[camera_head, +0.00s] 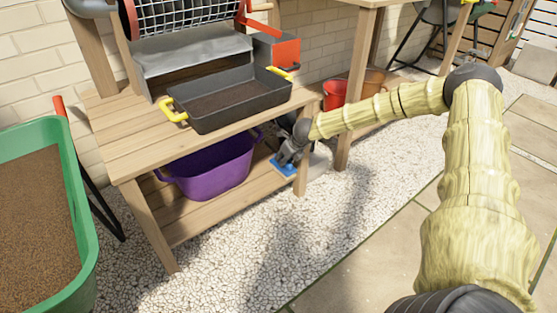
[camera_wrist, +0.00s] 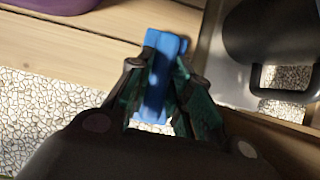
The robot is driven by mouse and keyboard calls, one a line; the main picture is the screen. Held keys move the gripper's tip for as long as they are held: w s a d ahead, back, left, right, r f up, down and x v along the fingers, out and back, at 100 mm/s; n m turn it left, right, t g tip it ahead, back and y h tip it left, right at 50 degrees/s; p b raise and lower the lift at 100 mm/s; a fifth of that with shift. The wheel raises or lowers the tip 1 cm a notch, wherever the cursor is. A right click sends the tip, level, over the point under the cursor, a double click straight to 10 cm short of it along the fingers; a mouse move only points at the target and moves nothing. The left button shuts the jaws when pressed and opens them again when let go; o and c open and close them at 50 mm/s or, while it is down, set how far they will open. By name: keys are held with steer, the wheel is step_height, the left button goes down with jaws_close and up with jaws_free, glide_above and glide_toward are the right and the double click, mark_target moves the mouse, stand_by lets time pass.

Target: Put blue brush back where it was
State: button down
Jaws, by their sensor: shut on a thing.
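The blue brush (camera_head: 283,168) is at the right end of the bench's wooden lower shelf (camera_head: 240,198), beside a front leg. My gripper (camera_head: 287,158) reaches in under the bench top from the right and is shut on the brush. In the wrist view the blue brush (camera_wrist: 157,80) sits between the two fingers of my gripper (camera_wrist: 158,95), over the shelf's edge with gravel below. Whether the brush touches the shelf is hard to tell.
A purple tub (camera_head: 212,170) stands on the lower shelf left of the brush. A dark tray with yellow handles (camera_head: 225,112) is on the bench top. A bench leg (camera_head: 302,170) is close to my gripper. A green-rimmed soil bin (camera_head: 85,190) is at left. Gravel (camera_head: 290,245) lies open in front.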

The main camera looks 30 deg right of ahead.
steer(key=w, duration=0.1)
steer(key=w+b, duration=0.2)
steer(key=w, duration=0.1)
steer(key=shift+a+f, duration=0.2)
steer(key=shift+f, duration=0.1)
steer(key=shift+s+d+f+b, duration=0.1)
steer(key=shift+s+f+b, duration=0.1)
steer(key=shift+f+b, duration=0.35)
steer(key=shift+r, duration=0.15)
steer(key=c, duration=1.3)
jaws_free()
